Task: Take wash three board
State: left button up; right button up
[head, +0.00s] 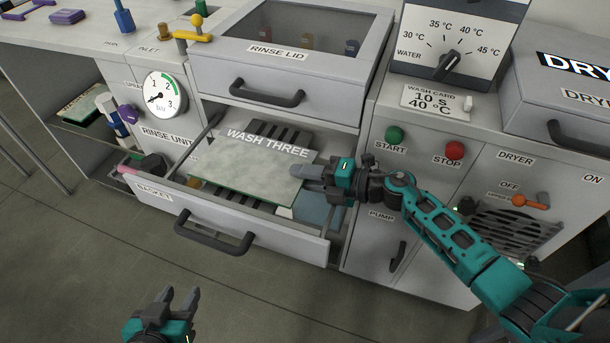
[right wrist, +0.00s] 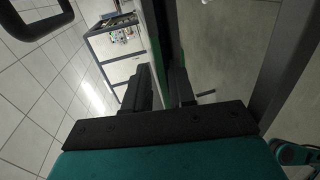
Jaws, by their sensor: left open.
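The wash three board (head: 245,175) is a pale mottled grey-green sheet with a green edge, labelled WASH THREE at its back. It lies over the pulled-out basket drawer (head: 240,237) of the rinse unit, slightly tilted. My right gripper (head: 308,172) is at its right edge with its fingers shut on that edge. In the right wrist view, the board's green edge (right wrist: 173,40) runs between my right gripper's two dark fingers (right wrist: 163,88). My left gripper (head: 180,299) is open and empty at the bottom, in front of the drawer and apart from it.
The drawer handle (head: 213,237) faces the front. Above the basket is the closed rinse lid (head: 300,40). Start (head: 394,135) and stop (head: 454,150) buttons are at the right, beside the dryer. A left shelf holds another board (head: 85,104) and bottles. The floor in front is clear.

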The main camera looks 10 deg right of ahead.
grip_shut()
dwell(0.7)
notch_tip(320, 180, up, 3)
jog(key=p, duration=0.2)
jog(key=shift+f+p, duration=0.15)
jog(key=shift+p, duration=0.25)
jog(key=shift+f, duration=0.1)
